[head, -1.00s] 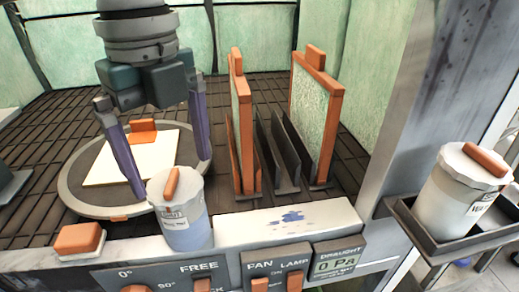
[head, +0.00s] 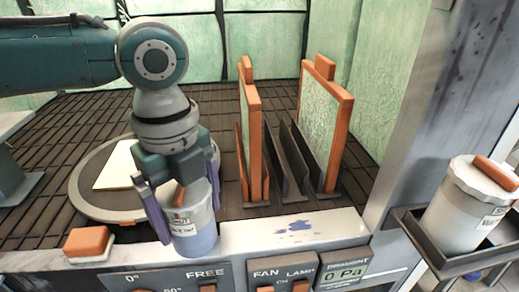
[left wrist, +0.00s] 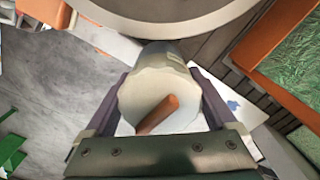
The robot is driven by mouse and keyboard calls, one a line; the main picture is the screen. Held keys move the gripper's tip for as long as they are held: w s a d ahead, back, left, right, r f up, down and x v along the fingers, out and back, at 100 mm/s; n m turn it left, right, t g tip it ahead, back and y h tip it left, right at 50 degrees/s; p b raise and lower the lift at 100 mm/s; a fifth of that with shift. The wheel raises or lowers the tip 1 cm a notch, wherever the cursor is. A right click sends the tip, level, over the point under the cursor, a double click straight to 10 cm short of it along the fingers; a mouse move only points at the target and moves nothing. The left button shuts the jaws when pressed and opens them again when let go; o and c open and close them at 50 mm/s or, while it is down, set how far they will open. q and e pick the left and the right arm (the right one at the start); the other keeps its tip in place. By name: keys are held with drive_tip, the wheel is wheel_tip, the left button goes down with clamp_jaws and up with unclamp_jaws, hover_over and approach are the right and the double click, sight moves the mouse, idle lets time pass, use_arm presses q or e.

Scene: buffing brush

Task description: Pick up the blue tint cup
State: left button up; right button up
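The blue tint cup (head: 195,238) stands upright on the white front ledge, with bluish contents, a pale lid and an orange handle bar on top. My left gripper (head: 190,212) is lowered over it from above, with one purple finger on each side. In the left wrist view the cup's lid (left wrist: 158,88) lies between the two fingers, with the orange handle below the palm. The fingers look spread, with small gaps beside the lid; contact with the cup's sides is not clear. My right gripper is not in view.
An orange-topped block (head: 87,241) sits left of the cup on the ledge (head: 330,229). Behind are a round turntable (head: 85,195) with a pale panel and a rack with orange-framed panels (head: 326,120). Another lidded cup (head: 462,210) stands in a side tray (head: 440,265).

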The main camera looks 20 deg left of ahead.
use_arm(q)
drive_tip(key=c, duration=1)
drive_tip(key=shift+r, duration=0.1)
